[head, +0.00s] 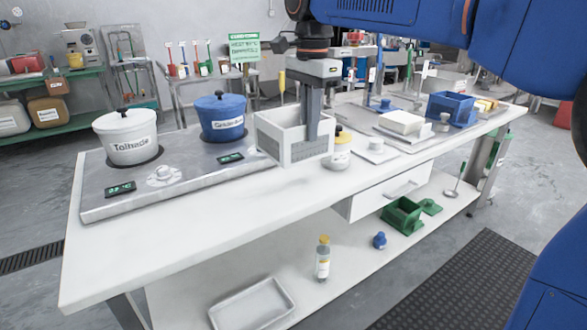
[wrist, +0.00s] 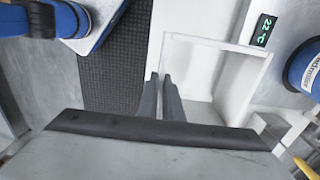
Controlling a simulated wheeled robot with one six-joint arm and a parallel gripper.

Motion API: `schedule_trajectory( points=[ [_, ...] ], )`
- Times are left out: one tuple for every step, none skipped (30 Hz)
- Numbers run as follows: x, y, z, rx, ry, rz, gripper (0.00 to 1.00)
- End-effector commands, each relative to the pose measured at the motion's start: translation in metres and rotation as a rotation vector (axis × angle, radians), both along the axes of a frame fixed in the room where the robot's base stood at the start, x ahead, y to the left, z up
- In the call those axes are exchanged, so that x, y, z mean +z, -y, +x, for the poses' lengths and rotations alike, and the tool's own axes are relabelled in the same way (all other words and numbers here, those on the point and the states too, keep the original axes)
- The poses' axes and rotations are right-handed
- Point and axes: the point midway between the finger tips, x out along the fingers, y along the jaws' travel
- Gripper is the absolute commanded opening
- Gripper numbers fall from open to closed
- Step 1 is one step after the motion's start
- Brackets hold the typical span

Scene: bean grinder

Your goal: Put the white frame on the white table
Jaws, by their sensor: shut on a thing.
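The white frame (head: 280,142) is a square, open-topped, box-like piece with thin walls, over the middle of the white table (head: 190,215). My gripper (head: 313,132) comes down from above and is shut on the frame's near right wall. In the wrist view my gripper's two fingers (wrist: 161,82) pinch the left wall of the frame (wrist: 238,47). The frame looks level and just above or touching the tabletop; I cannot tell which.
A hotplate (head: 185,180) with a white pot (head: 127,143) and a blue pot (head: 221,126) stands left. A yellow-capped jar (head: 338,155) is close right of the frame. Several blue and white parts stand further right. The tabletop's front left is clear.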

Motion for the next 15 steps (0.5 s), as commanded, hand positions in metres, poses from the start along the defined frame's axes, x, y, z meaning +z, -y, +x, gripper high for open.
schedule_trajectory(
  points=[
    [0.001,0.000,-0.001,-0.001,0.001,0.001,0.00],
    [-0.001,0.000,-0.001,-0.001,0.000,0.000,0.00],
    [-0.004,0.000,-0.002,-0.002,-0.001,-0.001,0.00],
    [-0.008,0.000,-0.002,-0.002,-0.002,-0.001,0.00],
    [-0.012,0.000,-0.002,-0.002,-0.002,-0.002,0.00],
    [-0.019,0.000,-0.002,-0.002,-0.002,-0.001,0.00],
    [-0.024,0.000,-0.002,-0.002,-0.002,-0.002,0.00],
    [-0.030,0.000,-0.002,-0.002,-0.002,-0.002,0.00],
    [-0.036,0.000,-0.002,-0.002,-0.002,-0.001,0.00],
    [-0.041,0.000,-0.002,-0.002,-0.002,-0.002,0.00],
    [-0.044,0.000,-0.002,-0.002,-0.002,-0.001,0.00],
    [-0.049,0.000,-0.002,-0.002,-0.001,-0.001,0.00],
    [-0.052,0.000,-0.002,-0.002,-0.002,-0.001,0.00],
    [-0.054,0.000,-0.002,-0.002,-0.002,-0.001,0.00],
    [-0.056,0.000,-0.002,-0.002,-0.001,-0.001,0.00]
  ],
)
